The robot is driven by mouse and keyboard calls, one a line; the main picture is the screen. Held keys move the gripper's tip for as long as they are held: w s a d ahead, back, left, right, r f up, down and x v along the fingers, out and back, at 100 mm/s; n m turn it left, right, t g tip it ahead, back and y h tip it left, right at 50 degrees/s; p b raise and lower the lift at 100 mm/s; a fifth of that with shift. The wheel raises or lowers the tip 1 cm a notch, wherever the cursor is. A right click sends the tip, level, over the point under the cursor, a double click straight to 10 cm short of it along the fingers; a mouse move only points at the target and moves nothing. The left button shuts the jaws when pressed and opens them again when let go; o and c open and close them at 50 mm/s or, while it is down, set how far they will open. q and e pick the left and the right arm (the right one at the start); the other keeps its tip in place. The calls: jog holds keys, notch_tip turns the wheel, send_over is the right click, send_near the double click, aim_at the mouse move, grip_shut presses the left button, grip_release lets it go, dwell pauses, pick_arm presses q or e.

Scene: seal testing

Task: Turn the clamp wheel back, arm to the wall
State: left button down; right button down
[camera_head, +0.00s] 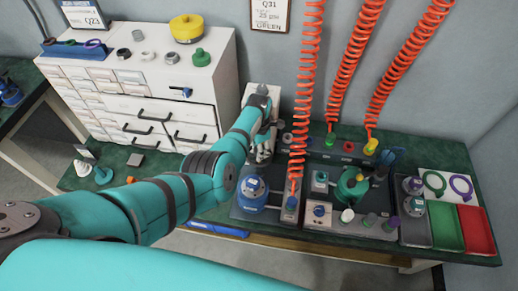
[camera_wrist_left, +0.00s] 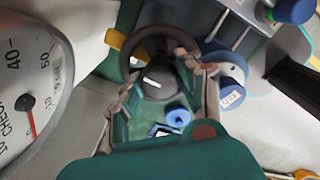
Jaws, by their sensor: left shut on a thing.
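My left gripper (camera_head: 262,148) is at the back of the green bench, in front of a pale upright block (camera_head: 275,91) by the wall. In the left wrist view its two fingers (camera_wrist_left: 158,80) are on either side of a dark round wheel (camera_wrist_left: 140,45) with a grey hub, closed on it. The wheel is mostly hidden in the head view. A yellow part (camera_wrist_left: 117,40) shows beside the wheel rim. I cannot tell which part is the clamp arm. My right gripper is not in view.
A dial gauge (camera_wrist_left: 30,85) is close on the left in the wrist view. A blue-capped round device (camera_head: 252,193) stands right of my forearm. Orange coiled hoses (camera_head: 303,90) hang nearby. A white drawer cabinet (camera_head: 205,91) stands left; green and red trays (camera_head: 445,228) lie right.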

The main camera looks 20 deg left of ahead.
pick_arm(q)
jog(key=shift+r, duration=0.1)
jog(key=c, duration=0.9)
grip_release()
jog(key=shift+o, duration=0.2)
notch_tip(320, 180, up, 12)
